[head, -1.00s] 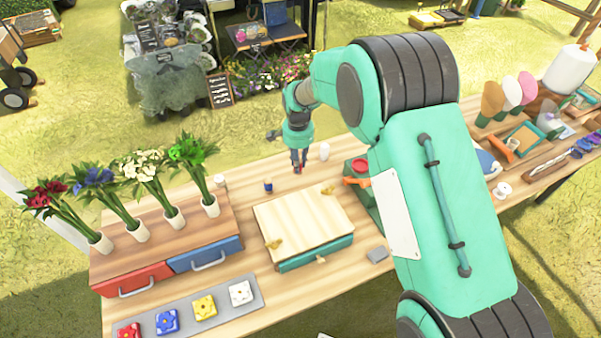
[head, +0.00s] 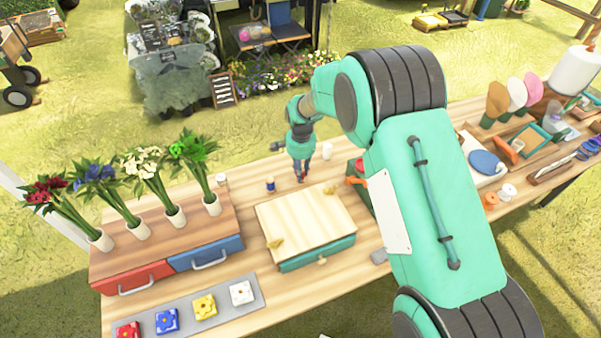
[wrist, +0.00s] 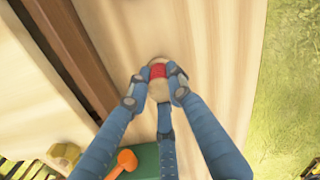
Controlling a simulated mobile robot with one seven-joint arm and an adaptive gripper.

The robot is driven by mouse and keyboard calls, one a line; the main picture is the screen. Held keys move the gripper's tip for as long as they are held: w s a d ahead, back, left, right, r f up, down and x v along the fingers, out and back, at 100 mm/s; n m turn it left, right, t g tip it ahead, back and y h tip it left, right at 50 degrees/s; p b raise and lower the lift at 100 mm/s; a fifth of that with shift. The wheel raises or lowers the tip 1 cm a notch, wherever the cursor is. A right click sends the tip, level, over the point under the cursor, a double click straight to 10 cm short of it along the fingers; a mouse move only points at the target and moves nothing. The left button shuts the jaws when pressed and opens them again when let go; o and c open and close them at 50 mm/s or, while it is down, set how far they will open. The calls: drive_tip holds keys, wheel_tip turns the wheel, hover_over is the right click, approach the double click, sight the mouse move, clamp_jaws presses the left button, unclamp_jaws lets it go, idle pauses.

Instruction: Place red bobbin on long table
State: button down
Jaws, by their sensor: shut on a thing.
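The red bobbin (wrist: 158,71) is between my fingertips in the wrist view, with a pale round end showing. My gripper (wrist: 160,82) is shut on it from both sides. In the head view my gripper (head: 303,179) points down at the far side of the long table (head: 190,262), behind the pale-topped box. The bobbin is mostly hidden there by the fingers. It is at or just above the tabletop; I cannot tell whether it touches.
The pale-topped box (head: 305,222) is in front. A green box with an orange handle (head: 357,181) is to the right. Bare wood surrounds my gripper.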

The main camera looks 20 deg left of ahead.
idle(0.3)
drive_tip(key=c, duration=1.6)
unclamp_jaws()
drive_tip(key=shift+f, duration=0.1)
drive_tip(key=shift+o, duration=0.2)
wheel_tip(320, 180, up, 12)
drive_tip(key=p, duration=0.2)
drive_tip(key=shift+p, duration=0.3)
drive_tip(key=shift+d+r, duration=0.1)
drive_tip(key=shift+r, duration=0.1)
